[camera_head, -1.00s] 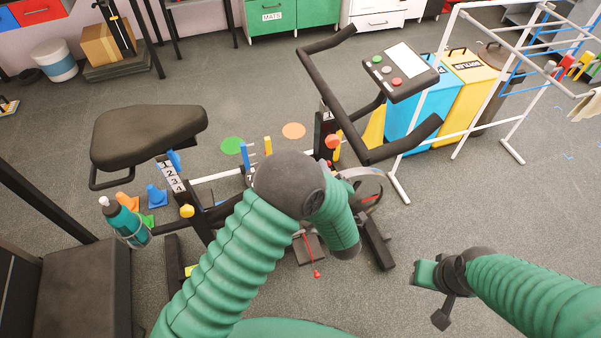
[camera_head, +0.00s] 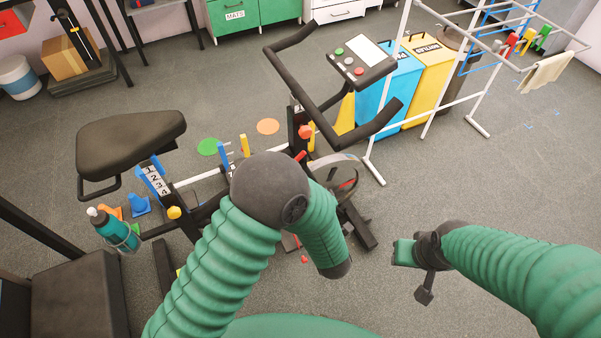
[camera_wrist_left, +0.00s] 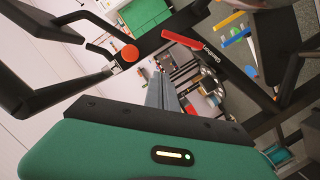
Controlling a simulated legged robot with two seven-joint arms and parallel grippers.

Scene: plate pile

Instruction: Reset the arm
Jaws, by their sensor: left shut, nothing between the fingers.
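My left arm (camera_head: 270,190) is bent in front of the exercise bike in the head view. Its forearm points down and ends in a dark cap; the left gripper's fingers do not show there. In the left wrist view my left gripper (camera_wrist_left: 163,92) is shut and empty, its grey fingers together beyond the green housing. My right arm comes in from the right, with its gripper end (camera_head: 412,262) over bare floor. Its fingers are too unclear to read.
The exercise bike has a black saddle (camera_head: 130,138), handlebar (camera_head: 330,92) and console (camera_head: 352,68). A teal bottle (camera_head: 117,233) sits at left. Blue and yellow bins (camera_head: 388,92) and a white rack (camera_head: 385,130) stand behind.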

